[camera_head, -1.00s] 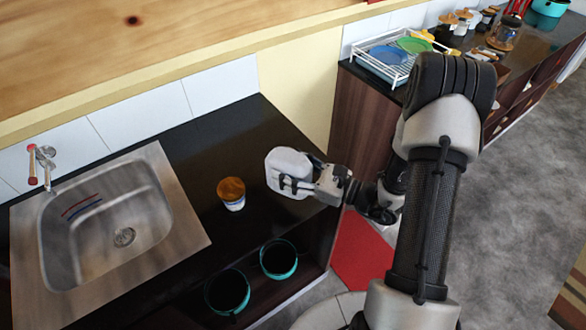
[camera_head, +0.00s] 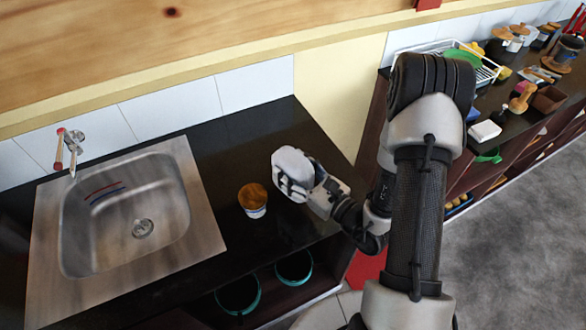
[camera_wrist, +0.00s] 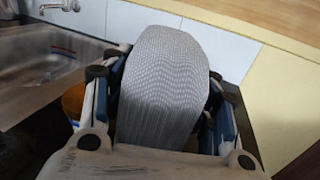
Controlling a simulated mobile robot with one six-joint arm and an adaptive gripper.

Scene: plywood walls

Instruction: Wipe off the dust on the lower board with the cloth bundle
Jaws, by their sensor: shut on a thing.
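The cloth bundle (camera_head: 291,165) is a pale grey, rounded, padded block. My gripper (camera_head: 293,186) is shut on it, with the fingers on both sides of it. The bundle also shows large in the middle of the wrist view (camera_wrist: 165,80), between the two fingers. It is over the dark countertop (camera_head: 235,135), right of the sink. I cannot tell whether it touches the surface. I cannot tell for sure which surface is the lower board, and no dust can be made out. The bundle and gripper hide part of the counter.
An orange-topped white cup (camera_head: 253,200) stands just left of the bundle. A steel sink (camera_head: 140,215) with a tap (camera_head: 71,145) is at the left. Two teal-rimmed pots (camera_head: 294,267) sit below the counter's front.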

